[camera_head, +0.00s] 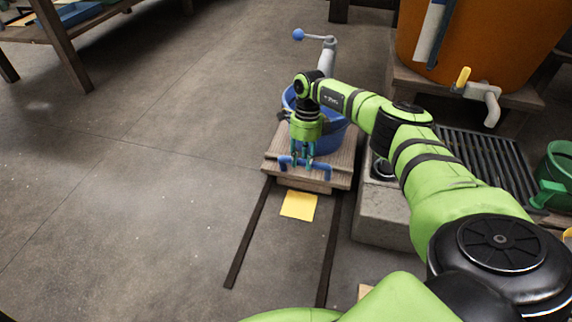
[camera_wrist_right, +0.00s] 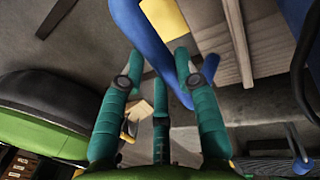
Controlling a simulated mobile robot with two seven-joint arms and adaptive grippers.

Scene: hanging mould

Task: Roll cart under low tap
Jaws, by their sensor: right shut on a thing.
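The cart (camera_head: 342,172) is a low wooden platform with a blue handle (camera_head: 319,170) at its near end and a blue bucket (camera_head: 333,137) on top. My right gripper (camera_head: 303,160) is shut on the handle, which also shows as a blue bar (camera_wrist_right: 150,45) between the teal fingers (camera_wrist_right: 165,88) in the right wrist view. A grey tap (camera_head: 329,62) with a blue ball lever stands just behind the bucket. Another grey tap (camera_head: 488,97) with a yellow lever is on the orange tank at the right. My arm hides part of the bucket. My left gripper is out of view.
Two dark rails (camera_head: 250,235) run along the floor from the cart towards me, with a yellow note (camera_head: 299,205) between them. A concrete block (camera_head: 378,215) and a dark grate (camera_head: 485,160) lie close to the right. The floor to the left is clear.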

